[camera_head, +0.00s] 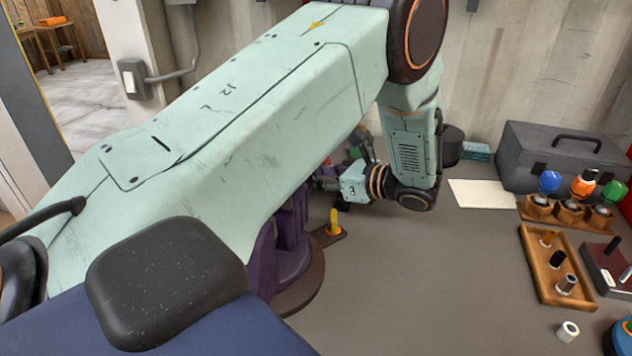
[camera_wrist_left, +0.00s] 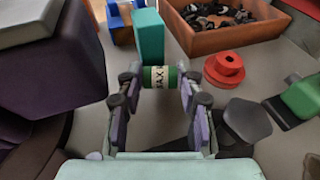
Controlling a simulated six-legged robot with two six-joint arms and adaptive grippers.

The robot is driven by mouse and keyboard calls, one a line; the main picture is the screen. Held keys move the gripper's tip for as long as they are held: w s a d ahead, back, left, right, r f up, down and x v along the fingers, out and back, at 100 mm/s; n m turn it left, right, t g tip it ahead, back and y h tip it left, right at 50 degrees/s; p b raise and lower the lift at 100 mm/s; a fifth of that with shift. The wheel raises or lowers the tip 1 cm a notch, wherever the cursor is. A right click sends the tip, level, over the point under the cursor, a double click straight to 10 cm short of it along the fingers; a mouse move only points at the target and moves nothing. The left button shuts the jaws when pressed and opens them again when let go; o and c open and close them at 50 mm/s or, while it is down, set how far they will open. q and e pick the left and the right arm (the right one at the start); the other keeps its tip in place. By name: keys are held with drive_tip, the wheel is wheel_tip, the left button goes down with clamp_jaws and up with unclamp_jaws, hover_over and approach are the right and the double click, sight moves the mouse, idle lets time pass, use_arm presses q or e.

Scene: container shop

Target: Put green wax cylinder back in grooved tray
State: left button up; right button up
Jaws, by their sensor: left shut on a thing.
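The green wax cylinder (camera_wrist_left: 160,77), with a pale band lettered "WAX", lies crosswise between the fingertips of my left gripper (camera_wrist_left: 160,84) in the left wrist view. The fingers are shut on its two ends. In the head view my left gripper (camera_head: 364,148) is at the back of the bench, its fingers mostly hidden behind my arm. My right gripper is not in view.
In the left wrist view a teal block (camera_wrist_left: 150,37) stands just beyond the cylinder. A wooden box of dark parts (camera_wrist_left: 208,42) and a red stepped disc (camera_wrist_left: 224,68) are to its right. In the head view a white ring (camera_head: 568,331) lies near the tray; the middle bench is clear.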

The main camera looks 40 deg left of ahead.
use_arm(q)
drive_tip(key=shift+w+a+f, duration=0.15)
drive_tip(key=shift+f, duration=0.65)
drive_tip(key=shift+s+r, duration=0.1)
drive_tip(key=shift+s, duration=0.1)
drive_tip(key=o, duration=0.7)
drive_tip(key=shift+c, duration=0.2)
drive_tip(key=shift+o, duration=0.4)
drive_tip(key=shift+w+f, duration=0.15)
drive_tip(key=shift+f, duration=0.1)
drive_tip(key=shift+r, duration=0.1)
drive_tip(key=shift+r, duration=0.3)
drive_tip(key=v, duration=1.2)
